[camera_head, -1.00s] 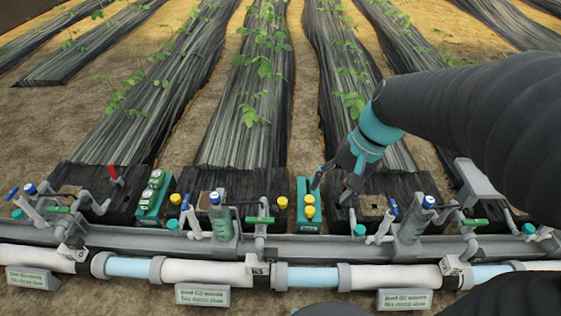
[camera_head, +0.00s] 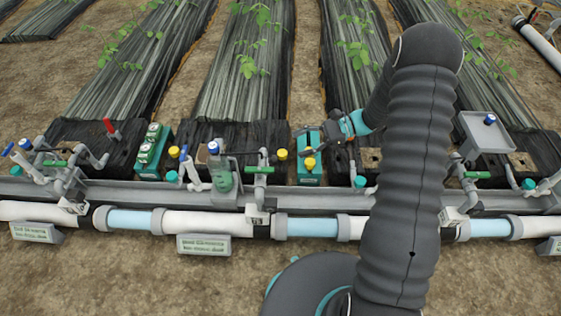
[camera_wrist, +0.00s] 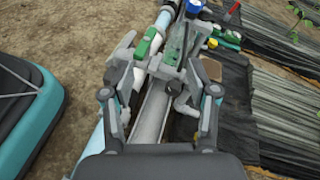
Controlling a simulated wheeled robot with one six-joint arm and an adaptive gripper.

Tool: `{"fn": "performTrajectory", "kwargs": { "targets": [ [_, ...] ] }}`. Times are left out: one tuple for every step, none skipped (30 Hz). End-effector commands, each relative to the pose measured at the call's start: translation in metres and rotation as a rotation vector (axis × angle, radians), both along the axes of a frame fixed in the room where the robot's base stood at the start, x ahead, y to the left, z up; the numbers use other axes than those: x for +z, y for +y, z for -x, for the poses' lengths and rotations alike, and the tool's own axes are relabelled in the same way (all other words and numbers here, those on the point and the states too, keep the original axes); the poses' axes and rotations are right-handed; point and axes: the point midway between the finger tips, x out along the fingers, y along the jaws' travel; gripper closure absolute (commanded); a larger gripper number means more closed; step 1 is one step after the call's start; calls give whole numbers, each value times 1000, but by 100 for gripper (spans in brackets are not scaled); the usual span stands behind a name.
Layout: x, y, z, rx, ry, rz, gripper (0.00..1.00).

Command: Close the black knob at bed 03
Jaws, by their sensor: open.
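My gripper (camera_head: 306,141) is open and empty. In the head view its fingers overlap the teal box with yellow caps (camera_head: 309,171), from above and the right. In the wrist view the spread fingers (camera_wrist: 160,62) point along the grey rail, with a green-handled valve (camera_wrist: 147,42) seen between them, apart from the fingers as far as I can tell. In the head view a green-handled valve (camera_head: 259,169) stands left of the gripper, above a small white tag (camera_head: 257,214) too small to read surely. I cannot make out a distinct black knob.
A green bottle with a blue cap (camera_head: 220,172) stands left of the valve. A red lever (camera_head: 110,127) is further left. A white and light-blue pipe (camera_head: 180,219) runs along the front. A grey tray (camera_head: 488,133) is at right. My arm hides part of the rail.

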Motion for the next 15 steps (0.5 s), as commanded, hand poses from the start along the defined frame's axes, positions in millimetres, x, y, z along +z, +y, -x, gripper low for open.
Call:
{"fn": "performTrajectory", "kwargs": {
  "targets": [
    [-22,-1,-5,-33,43,-36,41],
    [-31,-2,-8,-54,63,-57,41],
    [-44,-2,-11,-78,90,-86,41],
    [-53,-3,-14,-97,110,-105,41],
    [-62,-4,-16,-117,129,-124,41],
    [-74,-5,-19,-140,151,-149,41],
    [-82,-6,-20,-157,169,-165,41],
    [-90,-6,-22,-175,183,-180,41],
    [-99,-7,-23,-192,201,-200,41],
    [-105,-8,-25,-206,212,-213,41],
    [-111,-8,-25,-217,223,-222,41],
    [-117,-9,-26,-231,234,-235,41],
    [-121,-9,-27,-239,239,-244,41],
    [-124,-10,-27,-245,246,-250,41],
    [-127,-10,-27,-253,253,-258,41]
  ]
}}
